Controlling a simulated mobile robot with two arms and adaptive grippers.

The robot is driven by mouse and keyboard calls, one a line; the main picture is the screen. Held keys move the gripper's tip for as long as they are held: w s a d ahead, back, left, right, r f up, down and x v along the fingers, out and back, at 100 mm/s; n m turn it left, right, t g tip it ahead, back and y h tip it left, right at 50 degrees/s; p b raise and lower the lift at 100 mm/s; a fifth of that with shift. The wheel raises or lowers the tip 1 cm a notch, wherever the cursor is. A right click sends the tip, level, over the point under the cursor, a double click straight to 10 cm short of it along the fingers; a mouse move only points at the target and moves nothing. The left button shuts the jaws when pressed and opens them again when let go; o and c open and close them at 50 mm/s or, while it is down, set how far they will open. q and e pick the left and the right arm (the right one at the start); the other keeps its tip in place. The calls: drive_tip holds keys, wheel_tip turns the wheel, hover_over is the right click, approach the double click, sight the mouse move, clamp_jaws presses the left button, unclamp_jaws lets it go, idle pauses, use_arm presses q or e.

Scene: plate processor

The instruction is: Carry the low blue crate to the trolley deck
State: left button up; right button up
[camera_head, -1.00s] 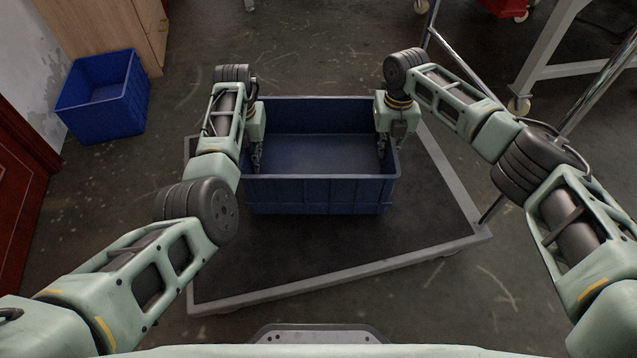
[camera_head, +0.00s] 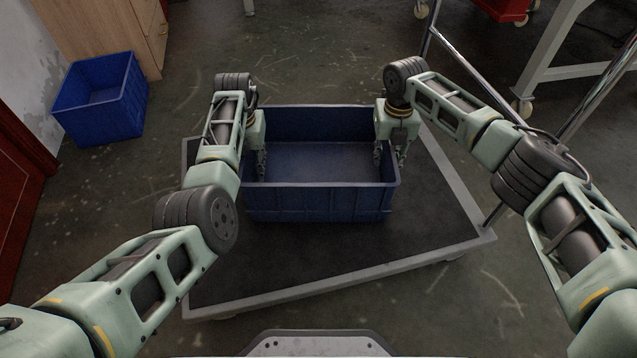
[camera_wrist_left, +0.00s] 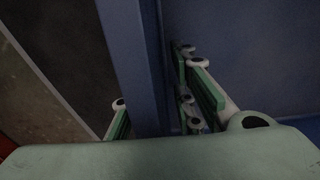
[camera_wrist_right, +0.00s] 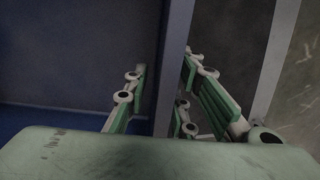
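The low blue crate (camera_head: 318,202) is upright on the dark deck of the grey-edged trolley (camera_head: 300,265) in the head view; its inside looks empty. My left gripper (camera_head: 261,160) is at its left wall and my right gripper (camera_head: 391,155) at its right wall. In the left wrist view, the fingers (camera_wrist_left: 160,100) stand on both sides of the crate wall (camera_wrist_left: 142,60), with a gap showing. In the right wrist view, the fingers (camera_wrist_right: 168,95) also straddle the wall (camera_wrist_right: 178,50), apart from each other. The crate's underside is hidden.
A brighter blue crate (camera_head: 105,112) stands on the floor at the left, beside a wooden cabinet (camera_head: 110,30). The trolley's metal handle rail (camera_head: 465,75) rises at the right behind my right arm. A white table frame (camera_head: 560,50) stands farther right. The deck's front is bare.

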use_arm(q)
drive_tip(key=shift+r, duration=0.1)
wheel_tip(320, 180, up, 12)
drive_tip(key=shift+f, duration=0.25)
drive_tip(key=shift+r, duration=0.1)
use_arm(e)
drive_tip(key=shift+r, duration=0.3)
wheel_tip(320, 180, up, 11)
drive_tip(key=shift+r, duration=0.2)
